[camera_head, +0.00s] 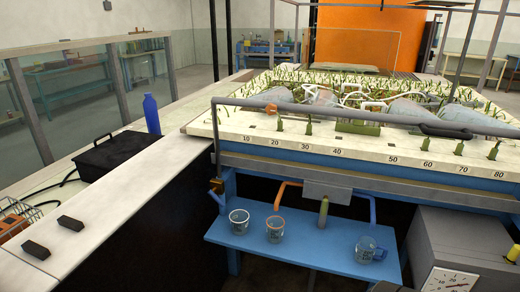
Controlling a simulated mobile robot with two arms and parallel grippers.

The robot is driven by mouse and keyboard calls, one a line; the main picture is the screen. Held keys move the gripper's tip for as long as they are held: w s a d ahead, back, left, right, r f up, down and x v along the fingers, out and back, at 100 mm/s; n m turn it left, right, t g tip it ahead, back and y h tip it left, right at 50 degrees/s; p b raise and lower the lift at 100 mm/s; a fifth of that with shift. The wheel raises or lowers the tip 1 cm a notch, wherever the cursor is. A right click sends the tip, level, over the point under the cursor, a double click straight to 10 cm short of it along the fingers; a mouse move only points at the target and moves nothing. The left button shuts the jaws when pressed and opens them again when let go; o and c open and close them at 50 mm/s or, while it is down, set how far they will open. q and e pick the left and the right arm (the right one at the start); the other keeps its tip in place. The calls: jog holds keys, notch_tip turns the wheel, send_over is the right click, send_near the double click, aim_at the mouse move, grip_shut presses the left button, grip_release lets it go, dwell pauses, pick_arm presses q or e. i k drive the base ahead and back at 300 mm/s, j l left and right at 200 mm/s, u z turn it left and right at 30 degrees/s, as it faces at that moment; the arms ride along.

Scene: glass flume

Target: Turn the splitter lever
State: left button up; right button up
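A grey splitter box (328,190) hangs under the front edge of the planted table. An orange pipe (287,187) leaves it on the left and a blue pipe (372,207) on the right. A short green lever (323,211) points down from the front of the box, nearly upright with a slight tilt. Nothing touches the lever. Neither of my grippers shows in the head view.
A blue shelf (310,249) below holds a clear cup (239,221), an orange-rimmed cup (275,229) and a clear mug (369,249). A grey cabinet with a dial (449,281) stands right. A grey rail (370,120) crosses above. Left are a blue bottle (151,114) and black box (112,152).

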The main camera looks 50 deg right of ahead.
aim_at(324, 208)
jog(key=z, duration=2.5)
